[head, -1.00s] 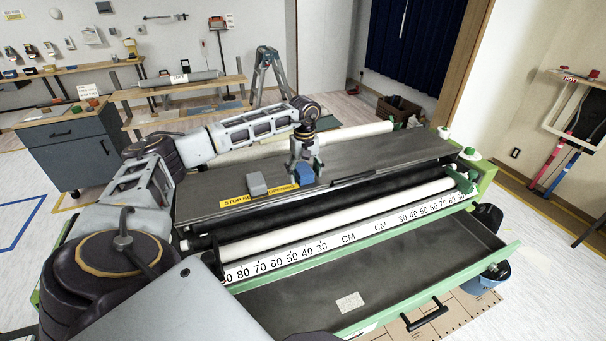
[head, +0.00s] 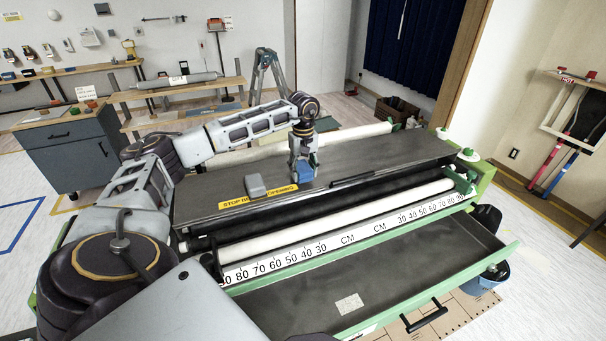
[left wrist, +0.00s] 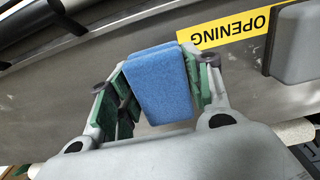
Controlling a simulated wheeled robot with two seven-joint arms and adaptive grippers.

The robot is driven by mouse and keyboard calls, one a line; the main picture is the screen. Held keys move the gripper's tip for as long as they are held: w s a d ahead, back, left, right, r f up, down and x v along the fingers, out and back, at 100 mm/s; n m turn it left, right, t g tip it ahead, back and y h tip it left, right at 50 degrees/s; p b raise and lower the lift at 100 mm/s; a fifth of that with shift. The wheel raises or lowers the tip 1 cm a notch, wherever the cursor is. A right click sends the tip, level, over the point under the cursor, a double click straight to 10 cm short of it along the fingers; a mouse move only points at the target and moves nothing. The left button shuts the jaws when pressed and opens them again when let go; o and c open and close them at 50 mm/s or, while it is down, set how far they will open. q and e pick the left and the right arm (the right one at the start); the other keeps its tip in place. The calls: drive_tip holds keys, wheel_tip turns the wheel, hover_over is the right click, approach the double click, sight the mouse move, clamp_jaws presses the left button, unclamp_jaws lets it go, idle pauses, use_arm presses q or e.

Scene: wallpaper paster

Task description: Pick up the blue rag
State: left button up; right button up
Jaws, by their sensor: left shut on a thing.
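The blue rag (head: 303,173) is a small block-like blue pad at the top of the machine's dark lid (head: 380,155). My left gripper (head: 302,165) points down over it and is shut on it. In the left wrist view the blue rag (left wrist: 160,83) sits between the green-padded fingers of the left gripper (left wrist: 158,92), one on each side. Whether the rag still touches the lid is hard to tell. My right gripper is not in view.
A grey block (head: 256,185) lies left of the rag near a yellow warning label (head: 235,202). White rollers (head: 330,217) and a ruler run in front of the lid. An open green-edged tray (head: 400,262) lies nearer. The lid's right part is clear.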

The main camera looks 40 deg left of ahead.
sight(303, 167)
use_arm(q)
wheel_tip(303, 167, up, 8)
drive_tip(key=shift+r, duration=0.25)
idle(0.5)
drive_tip(key=o, duration=0.5)
drive_tip(key=c, duration=0.5)
